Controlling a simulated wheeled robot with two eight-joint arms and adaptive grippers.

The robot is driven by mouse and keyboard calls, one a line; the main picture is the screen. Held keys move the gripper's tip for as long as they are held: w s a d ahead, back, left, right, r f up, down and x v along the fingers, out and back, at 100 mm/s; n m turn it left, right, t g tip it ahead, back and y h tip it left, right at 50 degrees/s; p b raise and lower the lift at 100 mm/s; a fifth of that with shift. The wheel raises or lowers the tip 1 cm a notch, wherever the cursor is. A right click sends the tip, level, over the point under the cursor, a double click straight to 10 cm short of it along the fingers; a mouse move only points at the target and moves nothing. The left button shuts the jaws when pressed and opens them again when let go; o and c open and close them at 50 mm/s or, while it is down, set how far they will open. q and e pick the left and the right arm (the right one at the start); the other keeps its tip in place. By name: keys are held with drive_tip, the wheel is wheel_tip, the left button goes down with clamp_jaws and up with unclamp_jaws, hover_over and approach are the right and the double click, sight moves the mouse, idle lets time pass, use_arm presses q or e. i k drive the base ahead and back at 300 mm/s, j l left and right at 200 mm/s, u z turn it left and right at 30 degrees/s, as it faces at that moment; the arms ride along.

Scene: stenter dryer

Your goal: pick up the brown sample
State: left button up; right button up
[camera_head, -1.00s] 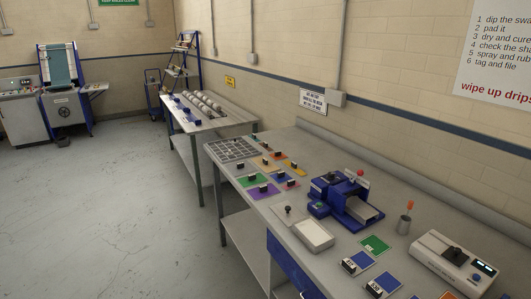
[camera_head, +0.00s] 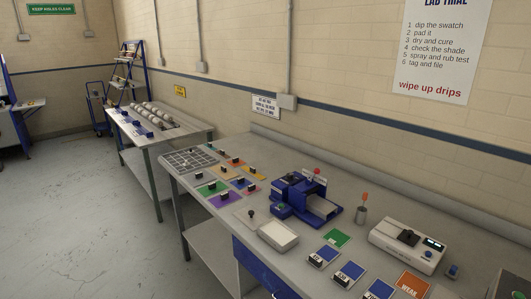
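Several small coloured samples with dark clips or blocks on them lie in a group on the long grey bench (camera_head: 222,232), left of the blue machine. They include a green sample (camera_head: 212,188), a purple sample (camera_head: 220,201) and an orange sample (camera_head: 254,173). A small brownish sample (camera_head: 236,162) seems to lie at the back of the group, but it is too small to be sure of its colour. Neither of my grippers can be made out in this view.
A grey grid rack (camera_head: 190,160) is at the bench's far left end. A blue machine (camera_head: 306,197), a white tray (camera_head: 278,235), a metal cup (camera_head: 361,214) and a white instrument (camera_head: 408,246) stand on the bench. A second table (camera_head: 150,138) stands behind; open floor is at left.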

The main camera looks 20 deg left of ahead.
sight(221, 153)
drive_tip(key=i+j+z, duration=0.15)
drive_tip(key=j+z, duration=0.2)
drive_tip(key=j, duration=0.2)
drive_tip(key=i+j+z, duration=0.1)
drive_tip(key=j+z, duration=0.3)
drive_tip(key=j, duration=0.2)
drive_tip(key=j+z, duration=0.35)
drive_tip(key=j, duration=0.2)
